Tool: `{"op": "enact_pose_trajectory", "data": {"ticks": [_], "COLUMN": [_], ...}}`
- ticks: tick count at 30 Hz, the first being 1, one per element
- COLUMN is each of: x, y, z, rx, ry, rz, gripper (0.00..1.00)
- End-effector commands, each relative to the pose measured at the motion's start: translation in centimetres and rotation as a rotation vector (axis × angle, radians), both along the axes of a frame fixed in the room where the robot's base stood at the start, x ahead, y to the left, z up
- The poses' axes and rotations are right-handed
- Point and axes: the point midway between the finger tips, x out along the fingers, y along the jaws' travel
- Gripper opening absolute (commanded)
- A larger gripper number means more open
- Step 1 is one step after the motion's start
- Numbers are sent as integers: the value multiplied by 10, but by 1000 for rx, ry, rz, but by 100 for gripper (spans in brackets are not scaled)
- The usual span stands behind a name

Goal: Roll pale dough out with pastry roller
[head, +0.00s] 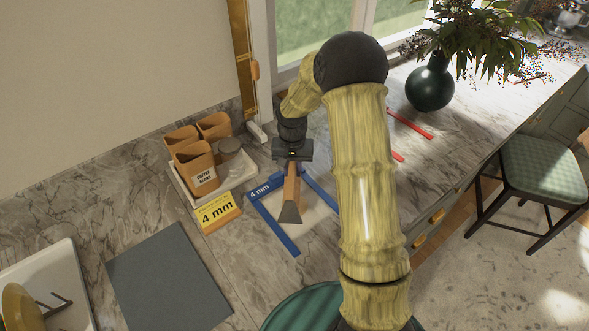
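My gripper (292,160) points down over the blue 4 mm guide strips (276,230). The fingers are too small to make out. A pale, flat area (314,218) lies between the blue strips; it may be the dough or a sheet under it. My arm hides its right part. I cannot tell whether the tool touches it.
A yellow 4 mm card (217,213) stands left of the strips. Behind it, a white tray (184,186) holds brown canisters. A grey mat (168,278) and a white basin (62,262) are at left. Red strips (408,123) and a dark green vase (430,85) are at right.

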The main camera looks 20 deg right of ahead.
Motion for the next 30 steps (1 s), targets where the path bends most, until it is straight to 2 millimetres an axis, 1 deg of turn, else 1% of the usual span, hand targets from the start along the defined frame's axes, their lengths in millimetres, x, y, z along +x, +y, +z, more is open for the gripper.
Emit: {"op": "enact_pose_trajectory", "data": {"ticks": [5, 8, 11, 14, 18, 22, 25, 30], "x": [0, -2, -7, -14, -25, -33, -36, -37], "y": [-3, -2, 1, 3, 4, 4, 3, 3], "z": [2, 3, 7, 12, 20, 24, 26, 26], "rx": [0, 0, -2, -4, -4, -4, -4, -3], "ry": [-2, -1, -1, 1, 0, -1, -3, -3], "rz": [-15, -62, -162, -316, -564, -758, -844, -879], "gripper": [0, 0, 0, 0, 0, 0, 0, 0]}}
